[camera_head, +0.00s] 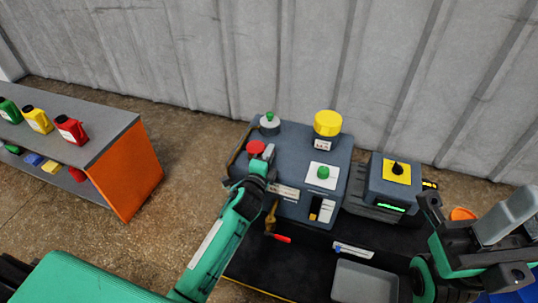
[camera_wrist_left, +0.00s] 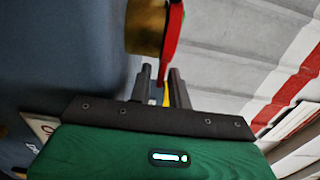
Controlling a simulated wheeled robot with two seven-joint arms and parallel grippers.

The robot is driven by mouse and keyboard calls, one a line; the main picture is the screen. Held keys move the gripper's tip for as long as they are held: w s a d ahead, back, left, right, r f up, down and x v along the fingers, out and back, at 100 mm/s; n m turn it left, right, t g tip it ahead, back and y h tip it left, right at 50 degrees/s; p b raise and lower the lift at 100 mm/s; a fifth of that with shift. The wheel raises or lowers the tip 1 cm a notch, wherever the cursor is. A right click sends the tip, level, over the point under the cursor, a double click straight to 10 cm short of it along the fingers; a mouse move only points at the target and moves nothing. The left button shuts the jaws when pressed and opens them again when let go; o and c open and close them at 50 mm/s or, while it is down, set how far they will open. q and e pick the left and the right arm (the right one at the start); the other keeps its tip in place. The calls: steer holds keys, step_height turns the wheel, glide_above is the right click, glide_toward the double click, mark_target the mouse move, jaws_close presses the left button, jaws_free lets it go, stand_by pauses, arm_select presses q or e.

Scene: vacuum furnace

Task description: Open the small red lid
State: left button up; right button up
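The small red lid (camera_head: 256,147) is on the left part of the dark grey machine (camera_head: 290,165). In the left wrist view the red lid (camera_wrist_left: 174,38) shows edge-on against a brass-coloured fitting (camera_wrist_left: 145,25), and looks closed on it. My left gripper (camera_head: 262,165) is right beside the lid, on its near side. In the wrist view the two dark fingers of my left gripper (camera_wrist_left: 163,82) are apart, with the lid's lower edge reaching between their tips; contact is unclear. Part of my right arm and gripper shows at the right edge; its fingers cannot be made out clearly.
The machine also bears a yellow cap (camera_head: 327,123), a green knob (camera_head: 323,172) and a grey fitting with a green top (camera_head: 269,123). A box with a black knob (camera_head: 397,168) stands to the right. A grey tray (camera_head: 364,283) lies in front. Coloured bottles stand on the left shelf (camera_head: 105,140).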

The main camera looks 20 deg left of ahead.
arm_select(q)
jaws_close()
